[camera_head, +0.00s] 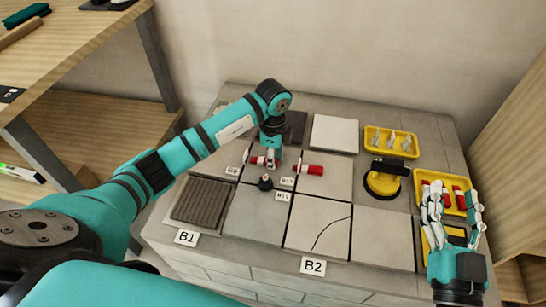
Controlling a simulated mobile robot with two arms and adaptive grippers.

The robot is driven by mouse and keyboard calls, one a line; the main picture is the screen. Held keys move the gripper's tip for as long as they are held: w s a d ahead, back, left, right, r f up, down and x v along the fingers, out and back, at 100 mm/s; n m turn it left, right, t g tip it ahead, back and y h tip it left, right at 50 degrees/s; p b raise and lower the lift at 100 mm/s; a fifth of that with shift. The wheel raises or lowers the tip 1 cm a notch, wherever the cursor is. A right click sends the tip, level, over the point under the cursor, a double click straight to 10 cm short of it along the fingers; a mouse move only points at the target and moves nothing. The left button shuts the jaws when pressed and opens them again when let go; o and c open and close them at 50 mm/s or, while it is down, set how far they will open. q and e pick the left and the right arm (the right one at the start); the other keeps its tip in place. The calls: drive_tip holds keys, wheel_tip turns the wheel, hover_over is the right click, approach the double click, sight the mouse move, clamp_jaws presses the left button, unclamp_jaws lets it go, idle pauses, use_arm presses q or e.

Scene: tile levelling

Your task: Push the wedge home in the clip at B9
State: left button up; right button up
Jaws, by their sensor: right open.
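A red wedge (311,170) lies at a tile joint in the middle of the work surface, with its narrow end toward the left. Another red piece (256,160) shows just left of my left gripper (272,163), which points down at the joints there. Whether its fingers are open or touch anything is too small to tell. My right gripper (449,205) is open at the right, in front of a yellow tray (420,173) with red wedges (460,197).
A black knob-like piece (265,182) stands on the tiles near the tags. A yellow suction-cup tool (384,179) and a yellow tray of pale clips (391,130) are right of the tiles. Plates read B1 (187,238) and B2 (313,266). A wooden shelf (70,50) stands left.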

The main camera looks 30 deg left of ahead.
sight(258, 160)
use_arm(q)
drive_tip(key=shift+s+a, duration=0.1)
drive_tip(key=shift+a, duration=0.1)
use_arm(e)
drive_tip(key=shift+w+f, duration=0.15)
drive_tip(key=shift+f, duration=0.1)
use_arm(q)
drive_tip(key=shift+a, duration=0.3)
drive_tip(key=shift+s+a+p, duration=0.15)
drive_tip(key=shift+a+p, duration=0.25)
drive_tip(key=shift+a, duration=0.15)
use_arm(e)
drive_tip(key=f, duration=0.1)
drive_tip(key=f+g, duration=0.1)
drive_tip(key=f+g+h, duration=0.1)
drive_tip(key=shift+d, duration=0.25)
use_arm(q)
drive_tip(key=shift+s+a+p, duration=0.25)
drive_tip(key=shift+a+p, duration=0.15)
drive_tip(key=shift+a, duration=0.7)
use_arm(e)
drive_tip(key=shift+s+d+f+g, duration=0.1)
drive_tip(key=shift+d+f+g, duration=0.1)
drive_tip(key=shift+f+g, duration=0.55)
drive_tip(key=shift+s+d+f+g, duration=0.15)
drive_tip(key=shift+f+g, duration=0.3)
drive_tip(key=shift+f, duration=0.45)
use_arm(q)
drive_tip(key=o, duration=0.9)
